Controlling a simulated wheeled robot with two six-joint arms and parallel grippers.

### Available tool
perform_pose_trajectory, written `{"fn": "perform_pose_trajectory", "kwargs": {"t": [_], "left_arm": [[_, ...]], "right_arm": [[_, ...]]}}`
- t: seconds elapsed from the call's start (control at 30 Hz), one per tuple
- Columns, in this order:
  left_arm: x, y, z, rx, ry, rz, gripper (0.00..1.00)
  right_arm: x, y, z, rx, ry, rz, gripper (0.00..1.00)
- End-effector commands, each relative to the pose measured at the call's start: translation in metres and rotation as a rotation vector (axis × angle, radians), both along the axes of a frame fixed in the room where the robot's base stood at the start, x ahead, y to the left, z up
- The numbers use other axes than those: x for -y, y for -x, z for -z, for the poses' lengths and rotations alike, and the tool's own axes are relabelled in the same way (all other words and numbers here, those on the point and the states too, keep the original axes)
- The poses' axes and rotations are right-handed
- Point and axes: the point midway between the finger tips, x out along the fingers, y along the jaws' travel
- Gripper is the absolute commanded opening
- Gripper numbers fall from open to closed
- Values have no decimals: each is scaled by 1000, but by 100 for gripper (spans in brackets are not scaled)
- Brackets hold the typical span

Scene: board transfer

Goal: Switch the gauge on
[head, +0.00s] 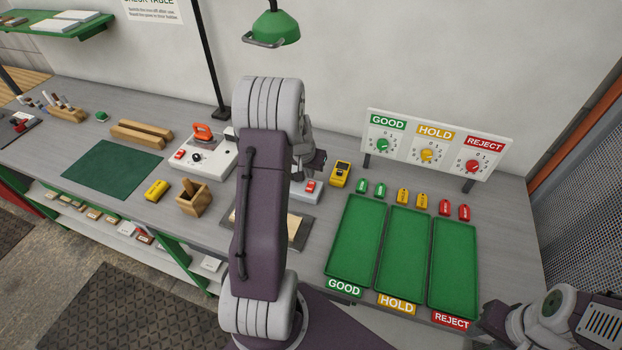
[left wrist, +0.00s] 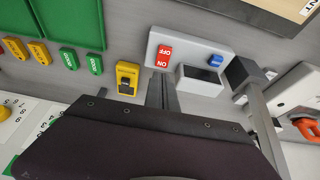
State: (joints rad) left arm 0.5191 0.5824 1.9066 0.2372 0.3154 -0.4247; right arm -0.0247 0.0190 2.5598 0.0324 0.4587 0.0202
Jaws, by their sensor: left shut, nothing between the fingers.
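The gauge (head: 305,195) is a light grey box on the bench, partly hidden behind my left arm in the head view. In the left wrist view the gauge (left wrist: 215,47) shows a red switch marked ON and OFF (left wrist: 164,56), a blue knob (left wrist: 216,60) and a small dark display (left wrist: 203,76). The red switch also shows in the head view (head: 310,186). My left gripper (left wrist: 162,77) is shut and empty, its tips close to the ON end of the switch; I cannot tell whether they touch. My right gripper (head: 492,318) is at the lower right, its fingers unclear.
A yellow meter (head: 340,174) stands just right of the gauge. A white device with an orange handle (head: 202,133) is to the left. Green trays (head: 356,240) and small coloured tags (head: 403,196) lie to the right, below a dial board (head: 428,147). A green lamp (head: 274,28) hangs above.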

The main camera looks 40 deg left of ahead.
Motion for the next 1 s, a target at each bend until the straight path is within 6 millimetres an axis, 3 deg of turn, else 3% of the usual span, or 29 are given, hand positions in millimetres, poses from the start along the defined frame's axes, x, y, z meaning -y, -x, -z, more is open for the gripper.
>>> {"fn": "perform_pose_trajectory", "kwargs": {"t": [0.1,0.3,0.7,0.8,1.0], "left_arm": [[-2,-6,23,-2,2,-1,0],[-3,-10,48,0,0,0,0],[-4,-11,54,1,0,0,0],[-4,-15,66,1,-1,2,0],[-4,-14,61,-4,2,0,0]], "right_arm": [[0,0,-3,0,0,0,36],[0,0,-2,0,0,0,36],[0,0,-2,0,0,0,36],[0,0,11,0,0,0,36],[0,0,5,0,0,0,36]]}}
